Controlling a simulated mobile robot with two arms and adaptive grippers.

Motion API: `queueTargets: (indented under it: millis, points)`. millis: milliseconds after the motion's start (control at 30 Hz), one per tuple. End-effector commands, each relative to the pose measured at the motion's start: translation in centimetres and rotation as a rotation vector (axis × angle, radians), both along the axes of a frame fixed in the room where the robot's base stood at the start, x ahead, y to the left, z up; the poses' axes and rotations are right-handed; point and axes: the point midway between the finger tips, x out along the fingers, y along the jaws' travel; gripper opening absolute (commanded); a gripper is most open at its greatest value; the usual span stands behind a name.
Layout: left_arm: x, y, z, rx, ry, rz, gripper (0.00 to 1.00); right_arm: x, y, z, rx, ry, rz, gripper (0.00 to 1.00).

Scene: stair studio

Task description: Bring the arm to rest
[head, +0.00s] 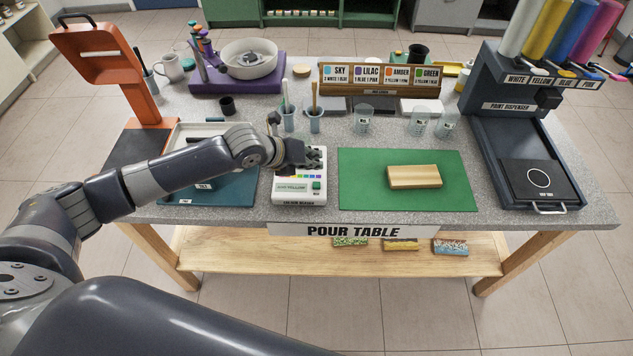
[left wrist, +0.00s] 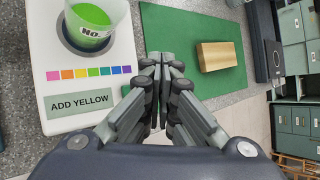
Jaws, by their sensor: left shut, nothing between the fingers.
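My left arm reaches in from the left in the head view, and its gripper (head: 312,160) is over the back part of the white colour reader (head: 290,199). In the left wrist view the gripper's fingers (left wrist: 160,62) are together, with nothing between them. The reader's display there reads ADD YELLOW (left wrist: 80,102), and a clear cup of green liquid (left wrist: 97,22) stands on its dark round pad. In the head view my gripper covers that part of the reader. My right gripper is in neither view.
A green mat (head: 360,195) with a wooden block (head: 414,177) lies right of the reader. The paint dispenser (head: 515,130) stands at the far right. Cups with stirrers (head: 314,124) stand behind the gripper. An orange stand (head: 135,85) rises at the left. The front floor is clear.

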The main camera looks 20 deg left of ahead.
Motion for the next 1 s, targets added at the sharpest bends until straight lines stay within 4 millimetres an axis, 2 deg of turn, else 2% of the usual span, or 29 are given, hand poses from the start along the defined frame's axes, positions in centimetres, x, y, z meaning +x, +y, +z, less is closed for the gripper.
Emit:
queueTargets:
  millis: [533,633,767,900,1000]
  points:
    - [0.0,0.0,0.0,-0.001,0.000,0.001,0.00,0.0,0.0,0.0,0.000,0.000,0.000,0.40]
    - [-0.7,-0.9,-0.4,-0.024,0.022,0.014,0.00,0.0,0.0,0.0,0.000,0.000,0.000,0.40]
    - [-3.8,-4.3,-1.7,-0.134,0.124,0.098,0.00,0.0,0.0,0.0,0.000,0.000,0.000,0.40]
    - [-8.8,-8.4,-2.9,-0.327,0.301,0.311,0.00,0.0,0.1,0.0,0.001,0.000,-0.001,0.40]
    - [-12.1,-9.8,-3.1,-0.470,0.430,0.521,0.00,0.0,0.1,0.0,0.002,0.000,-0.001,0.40]
